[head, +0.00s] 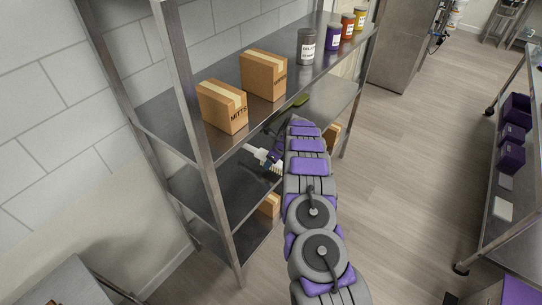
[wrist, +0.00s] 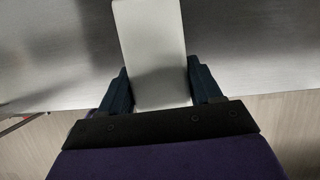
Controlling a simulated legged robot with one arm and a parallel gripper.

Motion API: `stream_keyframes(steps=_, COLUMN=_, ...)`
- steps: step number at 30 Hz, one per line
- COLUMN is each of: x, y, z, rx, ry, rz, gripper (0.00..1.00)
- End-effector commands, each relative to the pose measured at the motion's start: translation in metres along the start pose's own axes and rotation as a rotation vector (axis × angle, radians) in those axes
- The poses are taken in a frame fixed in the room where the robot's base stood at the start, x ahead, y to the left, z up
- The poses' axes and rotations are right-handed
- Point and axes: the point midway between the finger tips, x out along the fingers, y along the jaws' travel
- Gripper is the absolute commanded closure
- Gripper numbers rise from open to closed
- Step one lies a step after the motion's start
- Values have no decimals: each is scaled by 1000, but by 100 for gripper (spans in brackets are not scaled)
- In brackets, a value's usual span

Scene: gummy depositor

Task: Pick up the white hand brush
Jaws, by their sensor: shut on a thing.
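The white hand brush (head: 264,157) is at a lower metal shelf of the rack in the head view, left of my arm's end. Its white body (wrist: 152,50) fills the middle of the wrist view, running away from me. My gripper (wrist: 160,88) is shut on it, with one dark blue finger on each side. In the head view my gripper (head: 274,152) is partly hidden behind my arm. The brush is over the shelf surface, and I cannot tell whether it touches it.
The metal rack (head: 192,130) has upright posts close to my arm. Cardboard boxes (head: 222,107) and several jars (head: 306,47) stand on the shelf above. Open floor (head: 420,130) is on the right, before a cart with purple bins (head: 511,155).

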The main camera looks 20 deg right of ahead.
Motion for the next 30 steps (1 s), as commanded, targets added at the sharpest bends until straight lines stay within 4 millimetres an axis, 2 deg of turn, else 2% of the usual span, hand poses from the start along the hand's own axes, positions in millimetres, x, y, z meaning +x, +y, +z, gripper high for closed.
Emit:
stream_keyframes(steps=21, x=-35, y=74, z=-57, rx=0, ry=0, rz=5, gripper=78)
stream_keyframes(steps=30, x=-41, y=88, z=-70, rx=-1, ry=1, rz=1, gripper=78)
